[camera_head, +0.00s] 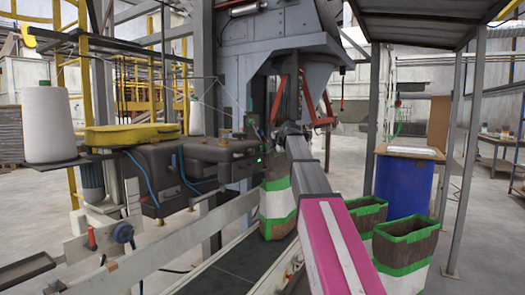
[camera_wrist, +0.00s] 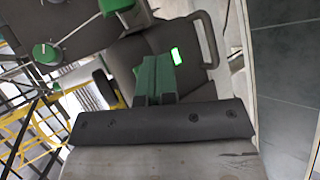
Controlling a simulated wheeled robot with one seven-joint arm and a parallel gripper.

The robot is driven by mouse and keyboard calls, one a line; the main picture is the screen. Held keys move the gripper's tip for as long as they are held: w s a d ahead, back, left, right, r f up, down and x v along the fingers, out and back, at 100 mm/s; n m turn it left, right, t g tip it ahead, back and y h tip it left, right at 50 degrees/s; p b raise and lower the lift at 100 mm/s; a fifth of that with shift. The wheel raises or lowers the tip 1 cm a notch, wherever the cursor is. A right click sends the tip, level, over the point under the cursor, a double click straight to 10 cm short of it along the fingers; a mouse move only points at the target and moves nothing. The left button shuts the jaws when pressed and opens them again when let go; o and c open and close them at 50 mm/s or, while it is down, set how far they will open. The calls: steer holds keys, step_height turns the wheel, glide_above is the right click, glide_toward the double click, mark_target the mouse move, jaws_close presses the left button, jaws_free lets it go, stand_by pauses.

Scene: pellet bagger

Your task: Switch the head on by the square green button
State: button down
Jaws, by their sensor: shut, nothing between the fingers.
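The square green button (camera_wrist: 177,56) glows bright green on the dark grey head housing (camera_wrist: 200,75) in the wrist view. My gripper (camera_wrist: 157,66) has its green fingers shut and empty. The fingertips appear just left of the button in that view; I cannot tell whether they touch the housing. In the head view the sewing head (camera_head: 190,160) is a dark grey machine at centre left, with small green spots at its right end. My arm reaches it from the lower right, and its end there is small and partly hidden.
A bag with a green band (camera_head: 277,205) stands on the conveyor (camera_head: 235,265) beneath the spout. More bags (camera_head: 405,245) and a blue drum (camera_head: 403,185) stand at right. A white thread cone (camera_head: 48,125) stands at left. A dark bracket (camera_wrist: 209,40) rises right of the button.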

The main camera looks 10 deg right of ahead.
steer(key=shift+s+d, duration=0.7)
steer(key=shift+d, duration=0.25)
steer(key=shift+s+d, duration=0.65)
steer(key=shift+d, duration=0.3)
